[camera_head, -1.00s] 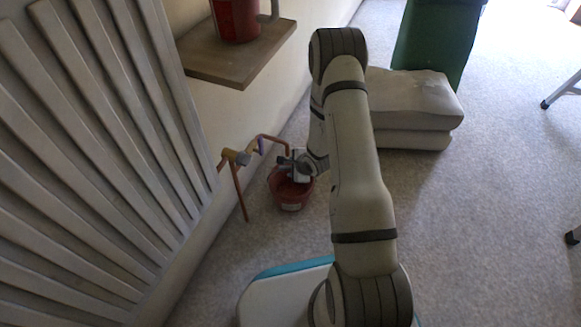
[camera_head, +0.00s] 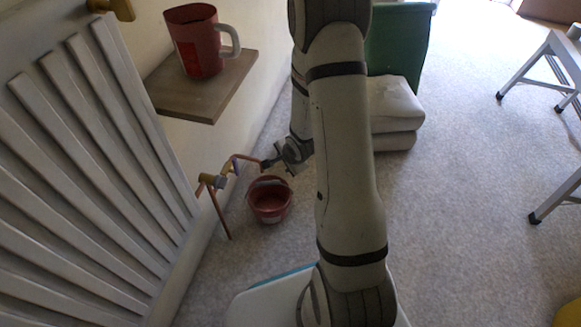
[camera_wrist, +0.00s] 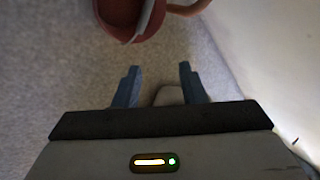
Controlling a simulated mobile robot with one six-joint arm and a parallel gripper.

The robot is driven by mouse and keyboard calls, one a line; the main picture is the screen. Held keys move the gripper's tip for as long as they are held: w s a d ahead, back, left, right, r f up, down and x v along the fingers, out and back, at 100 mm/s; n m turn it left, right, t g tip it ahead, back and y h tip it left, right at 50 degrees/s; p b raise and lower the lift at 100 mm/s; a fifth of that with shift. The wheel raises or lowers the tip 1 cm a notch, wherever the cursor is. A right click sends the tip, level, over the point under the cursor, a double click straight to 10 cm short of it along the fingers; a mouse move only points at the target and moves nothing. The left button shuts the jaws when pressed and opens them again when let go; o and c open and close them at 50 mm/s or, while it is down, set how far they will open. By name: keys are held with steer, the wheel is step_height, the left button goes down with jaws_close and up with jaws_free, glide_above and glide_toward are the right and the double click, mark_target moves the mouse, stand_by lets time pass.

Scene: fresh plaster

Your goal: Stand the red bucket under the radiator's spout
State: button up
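The red bucket (camera_head: 270,205) stands upright on the carpet just below the end of the radiator's copper spout (camera_head: 246,158). Whether the spout's end is exactly over its opening I cannot tell, since my gripper is close to that end. My gripper (camera_head: 267,164) is above the bucket's far rim, apart from it. In the wrist view the two fingers (camera_wrist: 158,76) are spread with nothing between them. The bucket (camera_wrist: 124,12) shows at the top edge there, beyond the fingertips, with part of the copper pipe (camera_wrist: 190,8) beside it. The white radiator (camera_head: 85,190) is at left.
A wooden shelf (camera_head: 205,95) with a red mug (camera_head: 197,45) juts from the wall above the spout. Stacked pale sacks (camera_head: 395,112) and a green bin (camera_head: 398,45) stand behind my arm. A stepladder (camera_head: 545,70) is at right. Carpet between is clear.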

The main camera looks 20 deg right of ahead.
steer(key=s+r+n+g+h, duration=0.1)
steer(key=s+r+n, duration=0.3)
steer(key=r, duration=0.4)
steer(key=s+r+n+g+h, duration=0.1)
steer(key=s+r+n, duration=0.3)
steer(key=r, duration=0.4)
steer(key=s+a+r+n+g, duration=0.1)
steer(key=s+a+r+n, duration=0.1)
steer(key=s, duration=0.5)
steer(key=s+a+r+n+g+y, duration=0.1)
steer(key=s+a+r+n, duration=0.2)
steer(key=s+r+n, duration=0.2)
step_height(320, 180, up, 3)
steer(key=shift+s+a+f+g, duration=0.2)
steer(key=shift+s+a+g, duration=0.15)
steer(key=shift+s, duration=0.5)
steer(key=w+r+n+t+p, duration=0.2)
steer(key=w+r+p, duration=0.3)
steer(key=r+p, duration=0.45)
steer(key=s+r+m+p, duration=0.1)
steer(key=s+r+p, duration=0.1)
steer(key=r+p, duration=1)
steer(key=s+r+p, duration=0.3)
steer(key=r+p, duration=1)
steer(key=r, duration=0.3)
steer(key=shift+s+r+m, duration=0.25)
steer(key=shift+r+m, duration=0.05)
steer(key=shift+m, duration=0.1)
